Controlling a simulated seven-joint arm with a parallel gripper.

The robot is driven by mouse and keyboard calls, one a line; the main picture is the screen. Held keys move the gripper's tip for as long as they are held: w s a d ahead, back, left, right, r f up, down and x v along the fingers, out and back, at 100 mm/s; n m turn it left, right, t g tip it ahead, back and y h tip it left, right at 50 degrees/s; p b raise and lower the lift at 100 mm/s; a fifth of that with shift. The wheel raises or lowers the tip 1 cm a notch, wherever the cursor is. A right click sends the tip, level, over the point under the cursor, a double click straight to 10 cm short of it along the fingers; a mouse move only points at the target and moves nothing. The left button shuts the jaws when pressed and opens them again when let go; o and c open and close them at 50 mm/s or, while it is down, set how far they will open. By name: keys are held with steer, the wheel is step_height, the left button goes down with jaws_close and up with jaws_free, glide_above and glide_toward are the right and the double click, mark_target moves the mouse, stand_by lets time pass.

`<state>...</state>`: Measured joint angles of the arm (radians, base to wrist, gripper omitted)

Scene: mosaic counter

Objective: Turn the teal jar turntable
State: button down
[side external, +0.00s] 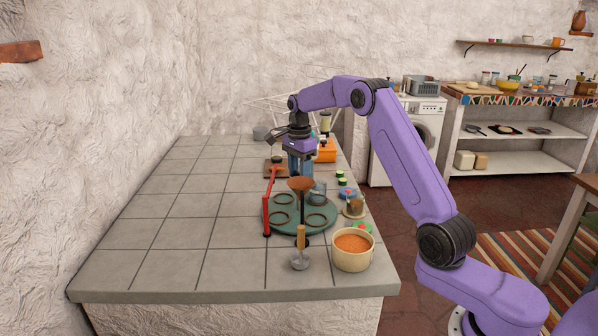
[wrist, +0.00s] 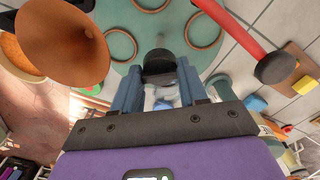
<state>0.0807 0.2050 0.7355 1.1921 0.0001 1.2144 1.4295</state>
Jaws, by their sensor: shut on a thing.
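The teal turntable (side external: 272,222) lies flat on the tiled counter as a round disc with several brown rings on it. It also shows in the wrist view (wrist: 175,32). My gripper (side external: 300,174) points down at the far edge of the disc. In the wrist view its blue fingers (wrist: 160,72) are shut on a black round knob (wrist: 159,63) by the disc's rim. I cannot see how the knob joins the disc. A glass jar (side external: 318,190) stands close to the gripper, on the right. The funnel partly hides the fingertips in the side view.
A brown funnel (side external: 300,184) on a dark stand rises in front of the gripper. A red bar (side external: 268,205) is along the disc's left side. A bowl of orange powder (side external: 352,246) and a wooden-handled tool (side external: 301,240) are in front. The left counter is clear.

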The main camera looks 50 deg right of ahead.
steer(key=shift+m, duration=2)
steer(key=shift+r+m, duration=0.1)
steer(key=shift+m, duration=1.6)
steer(key=c, duration=0.6)
jaws_free()
